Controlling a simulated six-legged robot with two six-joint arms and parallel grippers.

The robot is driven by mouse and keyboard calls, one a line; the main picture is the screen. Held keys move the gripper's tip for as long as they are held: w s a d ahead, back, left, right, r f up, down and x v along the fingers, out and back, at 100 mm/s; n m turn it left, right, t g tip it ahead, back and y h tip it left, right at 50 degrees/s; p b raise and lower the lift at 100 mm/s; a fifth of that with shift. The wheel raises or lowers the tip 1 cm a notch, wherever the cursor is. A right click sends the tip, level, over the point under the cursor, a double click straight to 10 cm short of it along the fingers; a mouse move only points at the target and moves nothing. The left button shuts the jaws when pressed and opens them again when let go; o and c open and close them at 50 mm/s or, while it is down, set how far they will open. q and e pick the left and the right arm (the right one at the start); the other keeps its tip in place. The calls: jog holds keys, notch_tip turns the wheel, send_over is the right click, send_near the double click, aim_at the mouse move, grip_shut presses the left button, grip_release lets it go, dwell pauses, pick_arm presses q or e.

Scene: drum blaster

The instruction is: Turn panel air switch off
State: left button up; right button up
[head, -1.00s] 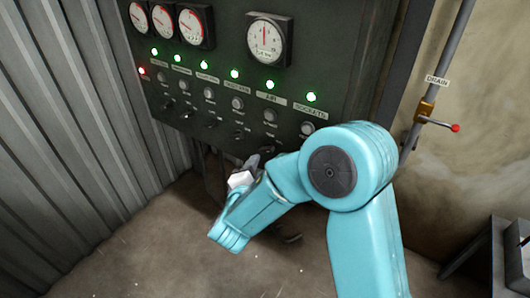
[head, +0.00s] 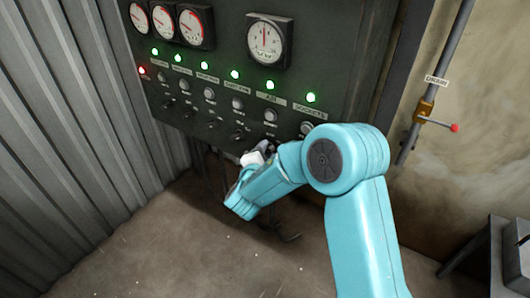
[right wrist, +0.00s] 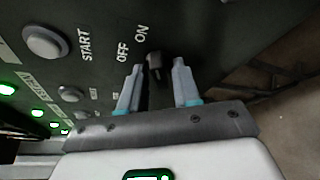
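The dark control panel (head: 215,75) stands ahead in the head view. The AIR label (head: 271,99) has a lit green lamp (head: 271,85) above it and a round button (head: 271,115) below. My right gripper (head: 268,148) is at the panel's lower edge under the AIR column and hides that column's switch in the head view. In the right wrist view, my right gripper (right wrist: 157,85) is open. A black switch (right wrist: 153,65) shows between and just beyond its fingertips, beside the OFF and ON markings; contact cannot be told. My left gripper is not in view.
Neighbouring switches (head: 238,135) and buttons (head: 307,128) sit close on both sides. Gauges (head: 265,41) are above. A DRAIN pipe valve with a red-tipped lever (head: 436,122) is on the right wall. Corrugated metal (head: 60,130) stands left. The floor below is mostly clear.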

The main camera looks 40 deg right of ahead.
jog(key=shift+n, duration=0.3)
jog(key=shift+w+a+r+n+g+h+p, duration=0.1)
jog(key=shift+n+g+h+p, duration=0.05)
jog(key=shift+n+g+p, duration=1.55)
jog(key=shift+w+a+n+g+h+p, duration=0.15)
jog(key=shift+n+g+p, duration=0.9)
jog(key=shift+n, duration=1.15)
jog(key=shift+d, duration=0.1)
jog(key=o, duration=0.7)
jog(key=shift+o, duration=0.2)
